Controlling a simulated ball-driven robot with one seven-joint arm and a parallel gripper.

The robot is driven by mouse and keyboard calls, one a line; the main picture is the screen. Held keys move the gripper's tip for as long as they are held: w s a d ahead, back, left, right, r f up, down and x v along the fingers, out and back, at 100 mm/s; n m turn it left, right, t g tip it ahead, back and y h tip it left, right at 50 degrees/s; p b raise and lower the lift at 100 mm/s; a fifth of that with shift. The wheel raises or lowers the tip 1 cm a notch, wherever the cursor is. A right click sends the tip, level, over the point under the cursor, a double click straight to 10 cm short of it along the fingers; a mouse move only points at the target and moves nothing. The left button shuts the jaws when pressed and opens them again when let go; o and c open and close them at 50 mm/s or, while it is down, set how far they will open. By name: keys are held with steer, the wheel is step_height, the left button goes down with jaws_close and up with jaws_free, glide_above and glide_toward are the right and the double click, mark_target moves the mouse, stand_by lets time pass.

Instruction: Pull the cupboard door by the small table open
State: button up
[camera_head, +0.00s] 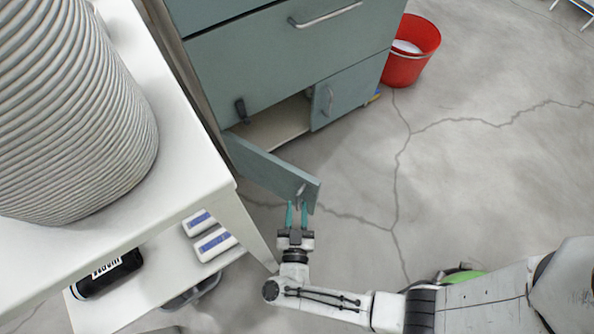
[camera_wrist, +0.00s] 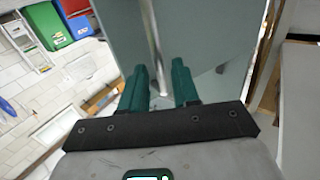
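The grey-green cupboard door (camera_head: 265,167) beside the small white table (camera_head: 222,192) stands partly open, swung out from the cabinet. Its thin metal handle (camera_head: 301,190) is near the door's free edge. My gripper (camera_head: 297,210), with teal fingers, is at that free edge, close to the handle. In the wrist view the handle (camera_wrist: 153,50) runs down between the two fingers of my gripper (camera_wrist: 161,80). The fingers are apart, with gaps beside the bar, so the gripper is open around it. Whether a finger touches the bar is unclear.
The cabinet's right door (camera_head: 343,92) looks closed. A drawer (camera_head: 290,50) is above. A red bucket (camera_head: 413,52) stands right of the cabinet. The table holds a large ribbed pot (camera_head: 70,110); a black bottle (camera_head: 108,273) lies on its lower shelf. Floor to the right is clear.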

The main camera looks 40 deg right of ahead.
steer(key=v, duration=0.7)
steer(key=shift+s+a, duration=0.2)
steer(key=shift+a, duration=0.1)
steer(key=shift+c, duration=0.4)
